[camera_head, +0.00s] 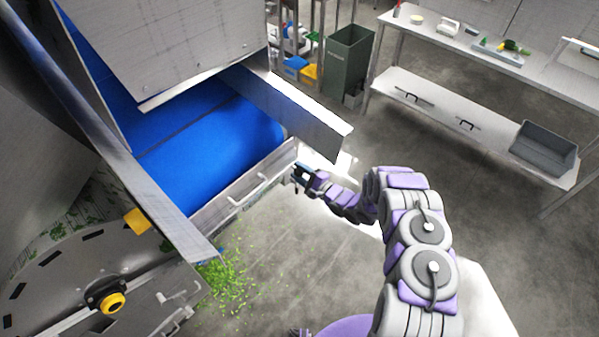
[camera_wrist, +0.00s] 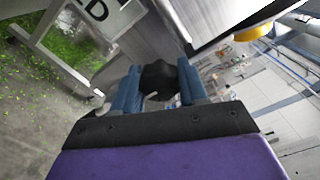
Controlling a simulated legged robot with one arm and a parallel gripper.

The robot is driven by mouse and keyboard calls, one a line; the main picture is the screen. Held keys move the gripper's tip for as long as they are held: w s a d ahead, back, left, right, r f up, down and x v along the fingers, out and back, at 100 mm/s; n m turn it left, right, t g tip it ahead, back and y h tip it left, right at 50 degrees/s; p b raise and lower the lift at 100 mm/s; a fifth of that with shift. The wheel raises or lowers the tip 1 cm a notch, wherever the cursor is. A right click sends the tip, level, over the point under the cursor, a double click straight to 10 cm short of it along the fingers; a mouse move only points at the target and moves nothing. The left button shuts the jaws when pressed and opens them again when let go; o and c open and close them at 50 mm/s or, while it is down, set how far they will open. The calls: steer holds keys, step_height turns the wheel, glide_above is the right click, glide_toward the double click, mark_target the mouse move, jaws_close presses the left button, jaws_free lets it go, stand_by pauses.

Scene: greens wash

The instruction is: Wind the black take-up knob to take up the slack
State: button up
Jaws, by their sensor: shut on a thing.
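The black take-up knob (camera_wrist: 158,80) shows in the wrist view, between the two blue fingers of my gripper (camera_wrist: 160,92). The fingers are shut on it from both sides, and a small pale mark shows on its near face. In the head view my gripper (camera_head: 301,174) is at the right end of the conveyor, beside its metal side frame. The knob itself cannot be made out there. The blue belt (camera_head: 215,150) runs over the end roller just left of my gripper.
A metal side plate (camera_head: 300,115) juts out above my gripper. A frame with a handle (camera_head: 248,190) lies below the belt. Green scraps (camera_head: 228,280) litter the floor. A steel table (camera_head: 480,70) with a grey bin (camera_head: 543,150) stands at the right. Open floor lies between.

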steer(key=shift+w+d+f, duration=0.1)
steer(key=shift+d+f, duration=0.05)
steer(key=shift+d, duration=0.05)
steer(key=o, duration=0.9)
steer(key=shift+w+f, duration=0.1)
steer(key=shift+f, duration=0.05)
steer(key=shift+c, duration=0.2)
steer(key=shift+o, duration=1)
steer(key=shift+a, duration=0.1)
steer(key=v, duration=1.7)
steer(key=shift+s+p, duration=0.25)
steer(key=shift+p, duration=0.2)
